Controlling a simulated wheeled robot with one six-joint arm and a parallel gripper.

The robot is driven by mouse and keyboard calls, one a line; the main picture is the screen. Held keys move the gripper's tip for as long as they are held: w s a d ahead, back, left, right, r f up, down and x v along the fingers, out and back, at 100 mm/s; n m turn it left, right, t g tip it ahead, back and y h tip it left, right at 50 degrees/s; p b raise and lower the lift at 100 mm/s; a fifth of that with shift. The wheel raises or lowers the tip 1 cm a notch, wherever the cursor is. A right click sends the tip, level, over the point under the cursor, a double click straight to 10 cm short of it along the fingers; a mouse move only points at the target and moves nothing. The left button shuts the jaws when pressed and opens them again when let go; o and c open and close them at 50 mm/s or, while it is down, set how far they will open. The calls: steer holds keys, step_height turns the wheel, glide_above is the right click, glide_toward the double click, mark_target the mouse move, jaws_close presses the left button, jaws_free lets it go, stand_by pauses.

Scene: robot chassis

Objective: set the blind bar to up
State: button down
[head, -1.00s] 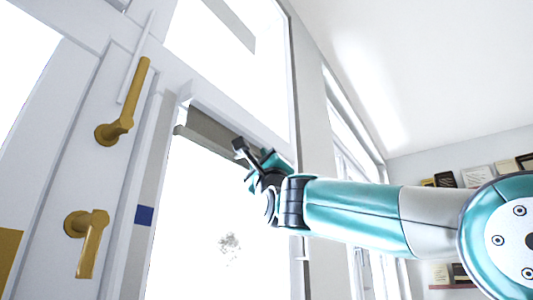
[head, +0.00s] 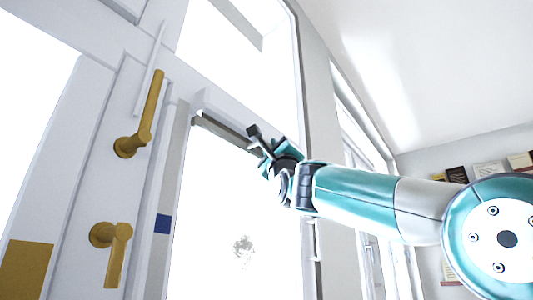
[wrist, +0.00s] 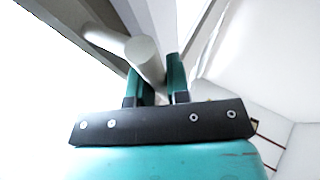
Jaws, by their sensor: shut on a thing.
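The blind bar (head: 228,131) is a thin grey bar slanting across the top of the bright window opening, close under the upper frame. My gripper (head: 268,148) is at its right part. The fingers are shut on this stub. The far right end of the bar is hidden behind my gripper in the head view.
Two brass handles, an upper one (head: 145,125) and a lower one (head: 113,248), are on the white frame to the left. A blue patch (head: 162,224) marks the window's side frame. Shelves with small items (head: 488,170) are on the far right wall.

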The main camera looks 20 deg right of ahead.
steer(key=shift+s+r, duration=0.15)
steer(key=shift+r, duration=0.05)
steer(key=c, duration=1.4)
jaws_free()
steer(key=shift+f, duration=0.1)
steer(key=d+b+v, duration=0.1)
steer(key=b+v, duration=1.3)
steer(key=v, duration=0.3)
steer(key=shift+a+f, duration=0.2)
steer(key=shift+a, duration=0.3)
